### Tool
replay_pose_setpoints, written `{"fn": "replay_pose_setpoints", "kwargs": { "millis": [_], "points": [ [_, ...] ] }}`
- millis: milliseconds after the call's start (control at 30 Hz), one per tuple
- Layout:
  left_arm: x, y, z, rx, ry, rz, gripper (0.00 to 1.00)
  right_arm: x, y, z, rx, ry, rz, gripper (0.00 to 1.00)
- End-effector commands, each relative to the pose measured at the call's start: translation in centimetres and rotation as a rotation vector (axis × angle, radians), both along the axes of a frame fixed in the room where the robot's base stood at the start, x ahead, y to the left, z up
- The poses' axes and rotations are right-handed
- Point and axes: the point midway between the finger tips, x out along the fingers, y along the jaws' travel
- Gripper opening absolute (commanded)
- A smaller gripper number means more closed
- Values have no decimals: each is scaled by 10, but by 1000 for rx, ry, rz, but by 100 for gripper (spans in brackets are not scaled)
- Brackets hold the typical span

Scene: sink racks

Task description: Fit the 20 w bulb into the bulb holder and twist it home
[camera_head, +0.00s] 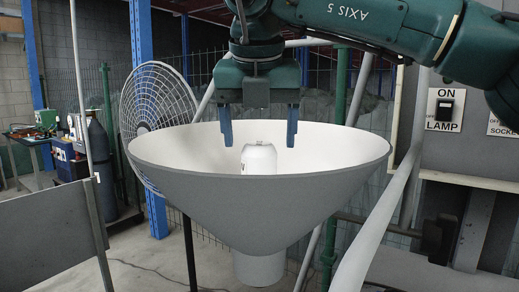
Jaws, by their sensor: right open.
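A large grey cone-shaped shade, white inside, stands in the middle of the head view; I take it as the bulb holder (255,200). A white rounded bulb (259,160) stands upright inside it, near the centre. Its lower part is hidden by the shade's front wall, so I cannot tell how it is seated. My right gripper (259,136) is green with blue fingers and points down from above. Its fingers are spread wide, one on each side of the bulb's top, apart from it. My left gripper is not in view.
A lamp switch panel (444,110) marked ON stands at the right. A white fan (158,105) stands behind the shade at the left. A grey panel (50,238) is at the front left. Poles and a wire fence stand behind.

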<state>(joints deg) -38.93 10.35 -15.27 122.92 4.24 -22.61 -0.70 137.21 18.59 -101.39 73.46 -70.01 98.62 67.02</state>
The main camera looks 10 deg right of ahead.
Motion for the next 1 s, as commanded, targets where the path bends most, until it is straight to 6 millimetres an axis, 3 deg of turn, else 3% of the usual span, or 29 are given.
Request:
{"fn": "replay_pose_setpoints", "kwargs": {
  "millis": [200,400,1000],
  "points": [
    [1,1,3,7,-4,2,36,-20,6,50,2,-1,1,77],
    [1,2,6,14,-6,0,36,-31,9,78,1,1,1,77],
    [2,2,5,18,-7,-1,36,-35,10,86,0,1,1,77]
  ]
}}
